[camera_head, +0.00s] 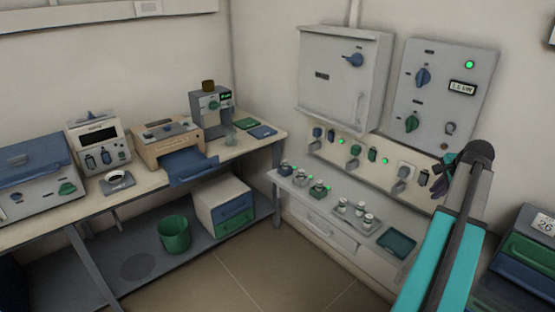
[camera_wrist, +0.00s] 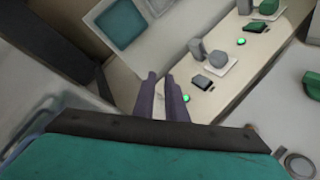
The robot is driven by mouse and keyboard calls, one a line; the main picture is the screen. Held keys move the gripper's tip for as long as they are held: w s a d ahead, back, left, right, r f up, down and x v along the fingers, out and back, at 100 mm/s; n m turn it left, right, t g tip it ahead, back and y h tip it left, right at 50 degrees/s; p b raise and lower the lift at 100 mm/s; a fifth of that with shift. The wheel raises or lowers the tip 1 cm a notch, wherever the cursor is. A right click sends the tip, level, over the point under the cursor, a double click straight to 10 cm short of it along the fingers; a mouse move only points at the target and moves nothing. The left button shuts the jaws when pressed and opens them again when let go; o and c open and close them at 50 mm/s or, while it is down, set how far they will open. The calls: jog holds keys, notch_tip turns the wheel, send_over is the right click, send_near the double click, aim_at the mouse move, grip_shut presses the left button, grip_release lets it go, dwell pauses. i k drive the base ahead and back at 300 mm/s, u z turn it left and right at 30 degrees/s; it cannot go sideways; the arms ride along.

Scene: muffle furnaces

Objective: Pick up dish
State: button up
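The dish does not show in the wrist view.
A tan machine with a blue tray (camera_head: 190,167) stands right of the dish, and a blue-lidded box (camera_head: 38,165) left of it. A green bin (camera_head: 174,235) stands below the bench. A low counter (camera_head: 290,187) carries small jars and a green tray (camera_head: 396,243). Open floor (camera_head: 245,275) lies between.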

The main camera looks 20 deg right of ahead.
aim_at(113, 178)
jog(key=z, duration=0.6)
jog(key=k, duration=0.15)
jog(key=u, duration=1.2)
jog(key=i, duration=1.5)
jog(key=z, duration=1.75)
jog(key=k, duration=0.1)
jog(key=u, duration=3.25)
